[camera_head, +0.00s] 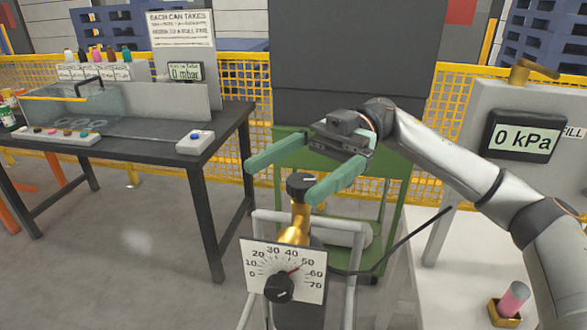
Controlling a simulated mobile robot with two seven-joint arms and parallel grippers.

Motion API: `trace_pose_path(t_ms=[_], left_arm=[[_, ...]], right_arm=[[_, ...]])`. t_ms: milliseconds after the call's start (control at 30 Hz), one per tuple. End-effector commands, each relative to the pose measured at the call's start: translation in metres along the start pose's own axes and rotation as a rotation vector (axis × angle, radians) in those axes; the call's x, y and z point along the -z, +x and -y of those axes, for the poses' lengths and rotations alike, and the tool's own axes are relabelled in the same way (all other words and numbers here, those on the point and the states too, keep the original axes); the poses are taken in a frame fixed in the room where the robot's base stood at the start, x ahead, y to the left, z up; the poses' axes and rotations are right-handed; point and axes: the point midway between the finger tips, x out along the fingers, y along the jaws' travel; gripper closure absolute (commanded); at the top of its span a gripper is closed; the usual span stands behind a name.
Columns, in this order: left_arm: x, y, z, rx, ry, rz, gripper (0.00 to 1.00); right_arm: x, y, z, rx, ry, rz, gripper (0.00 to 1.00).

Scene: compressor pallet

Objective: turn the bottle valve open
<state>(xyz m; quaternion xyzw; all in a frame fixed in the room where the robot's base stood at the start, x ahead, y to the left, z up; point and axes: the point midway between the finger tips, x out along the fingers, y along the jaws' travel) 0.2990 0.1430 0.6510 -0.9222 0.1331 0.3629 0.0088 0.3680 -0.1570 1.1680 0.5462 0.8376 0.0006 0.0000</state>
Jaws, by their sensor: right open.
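The bottle valve (298,218) is a brass body at the middle of the head view. Its black round knob (301,184) sits on top, upright. My right gripper (284,178) is open, with two green fingers. In the picture the fingers lie on either side of the valve's black knob; I cannot tell whether they touch it. My left gripper is not in view.
A grey frame (262,214) surrounds the valve. A panel at right carries a display (522,136) reading 0 kPa and a brass valve (533,72). A dark table (225,128) with a clear tank (66,110) stands at left. A pink cylinder (514,299) stands in a small tray at lower right.

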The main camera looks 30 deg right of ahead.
Motion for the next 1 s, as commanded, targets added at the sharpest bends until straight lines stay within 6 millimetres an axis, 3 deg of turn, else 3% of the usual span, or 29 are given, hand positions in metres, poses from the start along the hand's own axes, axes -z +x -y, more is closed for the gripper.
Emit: trace_pose_path(t_ms=[467, 667, 1000], left_arm=[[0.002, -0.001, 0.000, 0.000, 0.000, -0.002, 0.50], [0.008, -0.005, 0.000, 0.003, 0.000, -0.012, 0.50], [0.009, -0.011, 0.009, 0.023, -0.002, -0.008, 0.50]], right_arm=[[-0.004, -0.007, -0.003, -0.042, 0.000, -0.038, 0.03], [-0.019, -0.035, -0.014, -0.206, -0.009, -0.140, 0.03], [-0.059, -0.097, -0.024, -0.562, -0.016, -0.214, 0.03]])
